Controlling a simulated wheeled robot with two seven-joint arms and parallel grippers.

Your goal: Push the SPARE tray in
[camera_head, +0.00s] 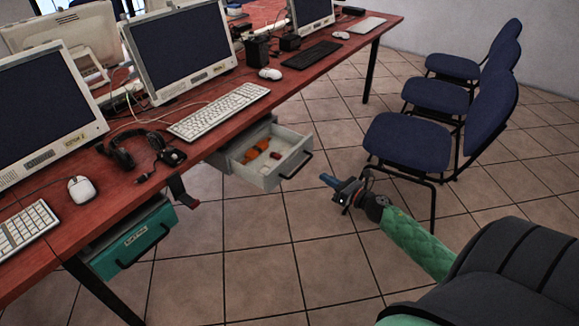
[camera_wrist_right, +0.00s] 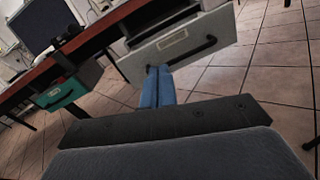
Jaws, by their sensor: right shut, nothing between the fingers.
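A grey tray (camera_head: 256,178) hangs under the desk and is pulled out, with orange and red items inside. Its front has a dark handle (camera_head: 297,165). In the right wrist view its front (camera_wrist_right: 185,42) shows a label too small to read. A teal tray (camera_head: 132,243) hangs further left under the desk; its label is not clearly readable, so I cannot tell which is SPARE. My right gripper (camera_head: 327,181) is shut and empty, to the right of the grey tray's front and apparently apart from it. Its blue fingers (camera_wrist_right: 158,72) point at that front. My left gripper is out of view.
The red desk (camera_head: 225,140) carries monitors, keyboards, mice and a headset (camera_head: 125,150). Blue chairs (camera_head: 410,142) stand to the right, the nearest close behind my right gripper. Tiled floor (camera_head: 240,240) is clear in front of the trays.

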